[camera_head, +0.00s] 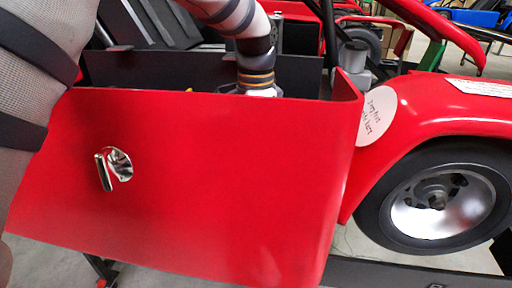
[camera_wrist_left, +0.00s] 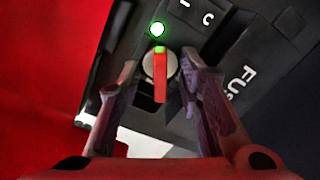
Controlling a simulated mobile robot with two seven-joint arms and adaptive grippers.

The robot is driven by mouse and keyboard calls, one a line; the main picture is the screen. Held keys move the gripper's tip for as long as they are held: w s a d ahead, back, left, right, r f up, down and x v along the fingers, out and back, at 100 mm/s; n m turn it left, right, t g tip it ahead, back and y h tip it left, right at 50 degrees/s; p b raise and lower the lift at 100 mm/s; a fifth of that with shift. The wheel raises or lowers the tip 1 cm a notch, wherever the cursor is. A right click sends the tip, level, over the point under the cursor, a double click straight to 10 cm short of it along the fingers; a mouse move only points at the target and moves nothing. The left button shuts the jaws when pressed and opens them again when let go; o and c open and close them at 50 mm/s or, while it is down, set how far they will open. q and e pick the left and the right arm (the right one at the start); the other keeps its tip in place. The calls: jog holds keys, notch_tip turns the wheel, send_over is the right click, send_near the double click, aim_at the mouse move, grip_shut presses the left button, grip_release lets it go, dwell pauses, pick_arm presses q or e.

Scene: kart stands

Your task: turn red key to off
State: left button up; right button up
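The red key (camera_wrist_left: 160,88) is a narrow red bar on a round silver switch (camera_wrist_left: 147,66), upright in the left wrist view, with a small green mark at its top end. A green light (camera_wrist_left: 157,29) glows just above it. My left gripper (camera_wrist_left: 160,69) is open, with one finger on each side of the key and visible gaps between the fingers and the key. In the head view my left gripper is hidden behind the red side panel (camera_head: 215,185). My right gripper is in neither view.
The switch sits on a black panel (camera_wrist_left: 230,45) with white lettering, partly cut off. In the head view a silver handle (camera_head: 119,164) is on the red side panel. A wheel (camera_head: 440,203) under a red fender (camera_head: 430,95) stands at right. Other karts are behind.

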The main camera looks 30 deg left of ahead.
pick_arm(q)
jog(key=shift+f, duration=0.2)
grip_shut()
jog(key=shift+r, duration=0.1)
jog(key=shift+r+n+p, duration=0.15)
jog(key=shift+n+p, duration=0.15)
jog(key=shift+n, duration=0.9)
jog(key=n, duration=0.3)
jog(key=shift+n, duration=0.3)
jog(key=shift+c, duration=0.2)
grip_release()
jog(key=shift+f, duration=0.2)
jog(key=shift+w, duration=0.1)
